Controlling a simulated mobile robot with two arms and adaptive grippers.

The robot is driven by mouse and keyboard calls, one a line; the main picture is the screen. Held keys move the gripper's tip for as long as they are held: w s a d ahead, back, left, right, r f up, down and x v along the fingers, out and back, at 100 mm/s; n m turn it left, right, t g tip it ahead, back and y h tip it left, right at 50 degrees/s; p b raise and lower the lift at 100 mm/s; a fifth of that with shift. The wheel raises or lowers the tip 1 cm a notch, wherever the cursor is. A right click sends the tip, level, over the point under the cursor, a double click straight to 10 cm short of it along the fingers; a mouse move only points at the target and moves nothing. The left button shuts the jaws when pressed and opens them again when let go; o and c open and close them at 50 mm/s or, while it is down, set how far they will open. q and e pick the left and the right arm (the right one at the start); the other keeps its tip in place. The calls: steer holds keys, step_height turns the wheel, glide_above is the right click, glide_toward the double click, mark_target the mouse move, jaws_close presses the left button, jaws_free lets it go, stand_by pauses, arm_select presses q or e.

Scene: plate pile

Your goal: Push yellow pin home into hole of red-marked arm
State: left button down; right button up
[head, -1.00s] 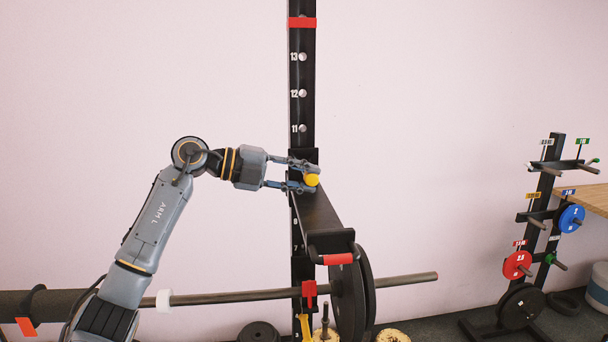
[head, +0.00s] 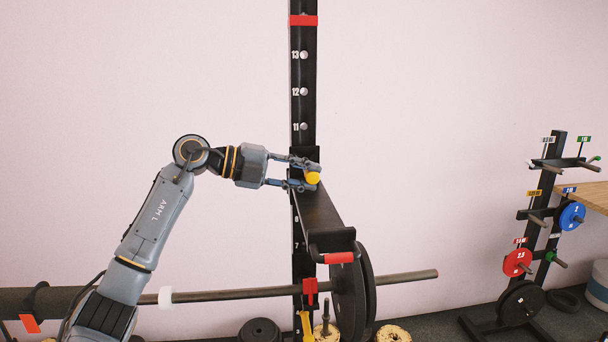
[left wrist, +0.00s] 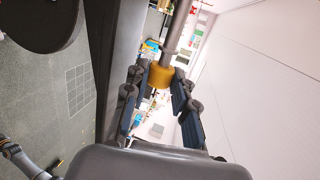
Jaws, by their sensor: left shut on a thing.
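The yellow pin (head: 313,178) has a round yellow knob at the black upright post. My left gripper (head: 306,177) is shut on this knob, with one finger above and one below it. In the left wrist view the knob (left wrist: 161,77) sits between the fingers, and a grey shaft runs from it away from my gripper. The red-marked arm (head: 322,218) is black with a red band at its near end and meets the post just below the pin. The hole is hidden, so I cannot tell how deep the pin sits. My right gripper is not in view.
The post (head: 304,70) has numbered holes above the arm. A barbell (head: 235,295) with black plates (head: 349,300) crosses below. A plate rack (head: 546,220) stands at the right beside a wooden table (head: 590,197). The wall side above is clear.

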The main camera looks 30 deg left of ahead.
arm_select(q)
steer(key=shift+p, duration=0.5)
stand_by(0.9)
steer(key=shift+w+a+r+p, duration=0.1)
steer(key=shift+w+a+p, duration=0.85)
steer(key=shift+w+p, duration=0.35)
steer(key=shift+w+a+p, duration=0.2)
steer(key=shift+p, duration=0.1)
steer(key=shift+w+a+p, duration=0.55)
steer(key=shift+w+p, duration=0.2)
steer(key=shift+p, duration=0.1)
steer(key=shift+w+a+p, duration=0.2)
steer(key=shift+w+p, duration=0.05)
steer(key=shift+p, duration=0.05)
steer(key=shift+w+a+p, duration=0.4)
steer(key=shift+w+p, duration=0.15)
steer(key=shift+p, duration=0.1)
steer(key=c, duration=1)
jaws_free()
steer(key=shift+a, duration=0.1)
